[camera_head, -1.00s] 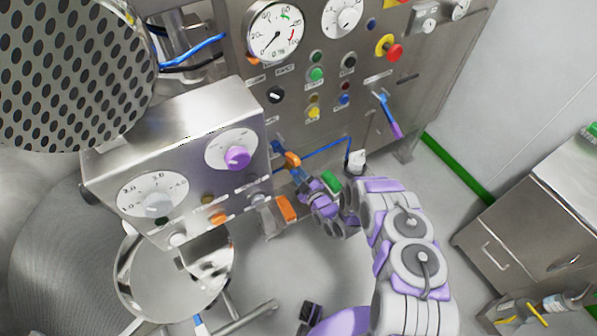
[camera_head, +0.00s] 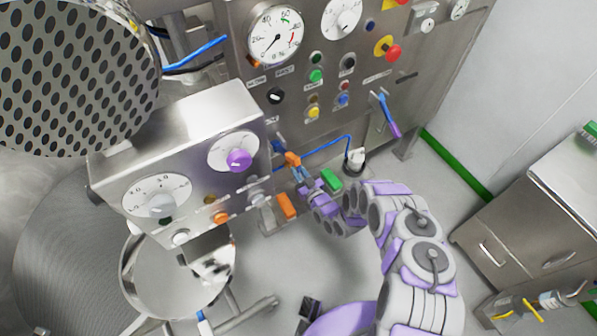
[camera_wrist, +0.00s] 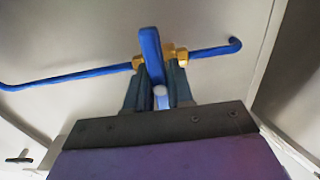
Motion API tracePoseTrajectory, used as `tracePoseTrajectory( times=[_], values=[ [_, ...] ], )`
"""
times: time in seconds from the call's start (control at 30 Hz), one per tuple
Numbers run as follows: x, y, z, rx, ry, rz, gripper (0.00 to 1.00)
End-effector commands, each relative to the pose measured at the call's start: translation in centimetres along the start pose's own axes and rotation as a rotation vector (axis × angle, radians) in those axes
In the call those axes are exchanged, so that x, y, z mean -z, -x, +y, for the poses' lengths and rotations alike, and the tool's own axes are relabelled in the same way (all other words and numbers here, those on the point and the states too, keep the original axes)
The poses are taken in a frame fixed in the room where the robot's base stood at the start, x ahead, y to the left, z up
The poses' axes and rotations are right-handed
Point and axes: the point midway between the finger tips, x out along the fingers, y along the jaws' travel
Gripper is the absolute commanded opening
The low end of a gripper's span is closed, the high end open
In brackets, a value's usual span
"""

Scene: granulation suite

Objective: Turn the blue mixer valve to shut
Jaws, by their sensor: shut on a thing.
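The blue mixer valve has a flat blue lever (camera_wrist: 151,55) and brass fittings (camera_wrist: 180,56) on a thin blue pipe (camera_wrist: 62,78), in the wrist view. The lever lies roughly crosswise to the pipe, its top leaning slightly left. My gripper (camera_wrist: 160,92) is shut on the lever, one dark finger on each side; the grasped part is partly hidden. In the head view my gripper (camera_head: 299,173) is right of the knob box, just below the orange-looking fitting (camera_head: 292,160). The blue pipe (camera_head: 325,147) runs right from there. The lever is hard to make out in this view.
The steel knob box (camera_head: 190,125) stands close left of my gripper. A green block (camera_head: 331,180) and an orange block (camera_head: 286,205) are close to the wrist. Another blue-purple lever (camera_head: 389,115) is on the panel at upper right. A steel cabinet (camera_head: 530,225) stands at right.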

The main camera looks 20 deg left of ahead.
Motion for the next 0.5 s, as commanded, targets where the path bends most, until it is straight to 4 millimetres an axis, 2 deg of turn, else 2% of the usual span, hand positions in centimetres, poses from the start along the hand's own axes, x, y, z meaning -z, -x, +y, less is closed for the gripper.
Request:
tracePoseTrajectory(
  times=[0.47, 0.5],
  values=[
    [-0.17, 0.10, -0.09, 0.001, -0.017, -0.004, 0.00],
    [-0.16, 0.09, -0.09, 0.001, -0.017, -0.004, 0.24]
  ],
)
